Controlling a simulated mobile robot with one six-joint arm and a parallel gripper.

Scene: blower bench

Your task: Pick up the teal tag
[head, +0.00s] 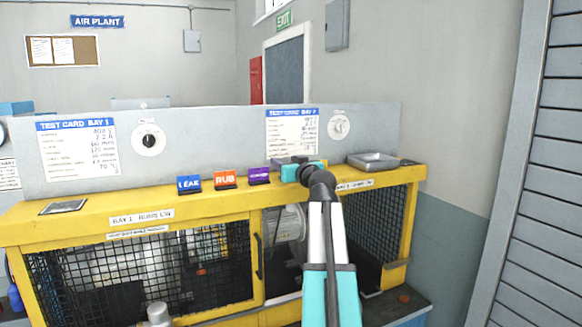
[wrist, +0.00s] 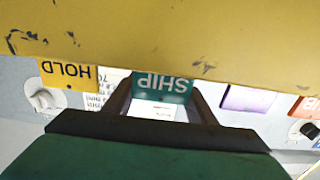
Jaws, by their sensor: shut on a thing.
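The teal tag (wrist: 162,84) reads SHIP and shows upside down in the wrist view, between the two dark fingers of my gripper (wrist: 160,92). The fingers are shut on its two sides. The tag is at the edge of the yellow ledge; I cannot tell whether it still touches it. In the head view my gripper (head: 290,162) is over the yellow bench top, just right of the purple tag. There I cannot tell the tag apart from the teal gripper body.
Blue (head: 189,183), orange (head: 225,179) and purple (head: 259,175) tags stand in a row to the left. A yellow HOLD tag (wrist: 67,74) stands on the other side. A metal tray (head: 372,160) lies to the right. A grey panel (head: 215,150) rises behind.

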